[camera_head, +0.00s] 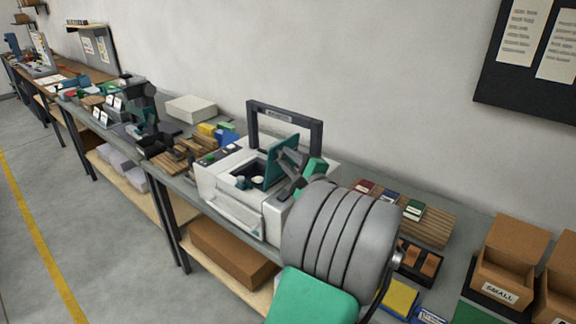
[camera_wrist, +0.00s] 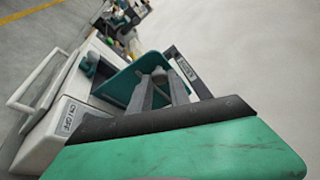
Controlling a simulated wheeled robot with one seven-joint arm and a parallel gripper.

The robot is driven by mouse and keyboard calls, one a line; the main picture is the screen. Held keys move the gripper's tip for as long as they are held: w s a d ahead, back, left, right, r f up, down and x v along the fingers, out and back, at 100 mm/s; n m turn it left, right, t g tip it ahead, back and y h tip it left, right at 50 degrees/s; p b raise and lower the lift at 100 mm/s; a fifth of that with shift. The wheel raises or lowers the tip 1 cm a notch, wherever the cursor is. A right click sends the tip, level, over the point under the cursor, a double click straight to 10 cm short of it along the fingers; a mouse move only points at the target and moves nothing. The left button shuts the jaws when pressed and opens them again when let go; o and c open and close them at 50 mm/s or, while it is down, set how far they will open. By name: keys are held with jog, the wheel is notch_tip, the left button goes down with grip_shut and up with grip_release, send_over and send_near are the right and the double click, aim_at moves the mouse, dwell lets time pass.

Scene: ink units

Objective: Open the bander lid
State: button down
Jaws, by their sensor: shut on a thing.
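The bander (camera_head: 232,212) is a white machine on the bench with a dark arch over its back. Its teal lid (camera_head: 284,152) stands raised and tilted at the right of the opening, and the dark recess inside shows. In the wrist view the lid (camera_wrist: 122,86) is a teal panel beside the white body (camera_wrist: 62,125). My gripper (camera_head: 290,183) is at the lid's right side, partly hidden behind my arm. In the wrist view the grey fingers of my gripper (camera_wrist: 160,78) are shut at the lid's near edge; the exact contact is hard to see.
Wooden slats (camera_head: 180,155) and small boxes lie left of the bander. A wooden board (camera_head: 432,228) with small coloured blocks lies to the right, with cardboard bins (camera_head: 510,262) beyond. A cardboard box (camera_head: 230,252) sits on the shelf below. The wall is close behind.

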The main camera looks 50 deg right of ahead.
dwell(0.3)
jog(key=c, duration=1.2)
grip_release()
jog(key=shift+c, duration=0.2)
jog(key=shift+s, duration=0.1)
jog(key=b+v, duration=0.1)
jog(key=v, duration=0.6)
jog(key=shift+s+a+b, duration=0.2)
jog(key=shift+s+b, duration=0.1)
jog(key=shift+s, duration=0.05)
